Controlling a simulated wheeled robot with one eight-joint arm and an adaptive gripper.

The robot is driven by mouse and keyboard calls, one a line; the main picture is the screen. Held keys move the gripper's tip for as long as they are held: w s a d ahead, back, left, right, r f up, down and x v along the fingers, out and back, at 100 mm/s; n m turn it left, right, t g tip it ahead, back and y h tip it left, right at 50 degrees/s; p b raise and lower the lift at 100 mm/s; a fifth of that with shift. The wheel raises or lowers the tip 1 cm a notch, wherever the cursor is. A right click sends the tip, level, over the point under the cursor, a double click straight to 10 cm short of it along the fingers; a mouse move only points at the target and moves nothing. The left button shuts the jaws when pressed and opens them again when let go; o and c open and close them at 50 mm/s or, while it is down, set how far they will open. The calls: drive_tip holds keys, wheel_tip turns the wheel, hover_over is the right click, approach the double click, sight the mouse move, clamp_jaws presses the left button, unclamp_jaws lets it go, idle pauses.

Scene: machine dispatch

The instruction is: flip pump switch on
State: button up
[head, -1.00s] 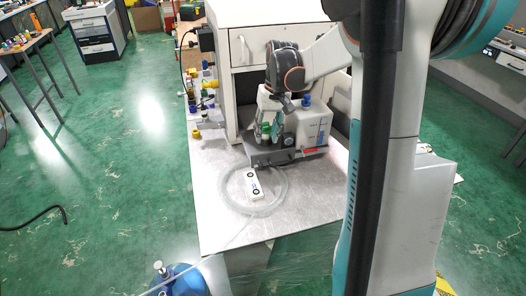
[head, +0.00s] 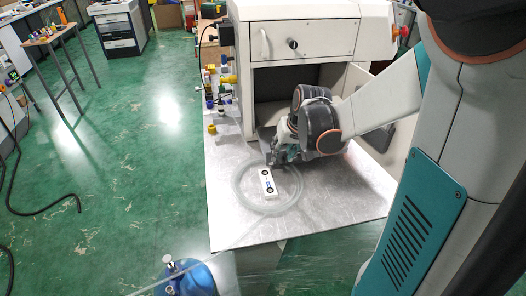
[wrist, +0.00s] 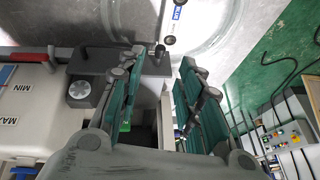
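The pump shows in the wrist view as a white body (wrist: 25,110) marked MIN and MAX, with a grey section carrying a round dial (wrist: 79,91). A red part (wrist: 30,57), which looks like its switch, lies along its edge at the left of that view. My gripper (wrist: 162,62) has its two teal fingers apart, with a gap between them. The red part is to the left of both fingers, outside the gap. In the head view my gripper (head: 277,157) is low over the table, in front of the machine's opening. My arm hides most of the pump there.
A clear coiled hose (head: 240,203) rings a small white block (head: 268,183) on the metal table (head: 230,225). The white machine cabinet (head: 275,40) stands behind. Small colored fittings (head: 222,95) are at its left. A blue bottle (head: 190,280) stands at the front.

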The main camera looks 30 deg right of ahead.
sight(276, 162)
drive_tip(key=b+x, duration=0.2)
drive_tip(key=x, duration=0.5)
drive_tip(key=shift+r, duration=0.1)
clamp_jaws()
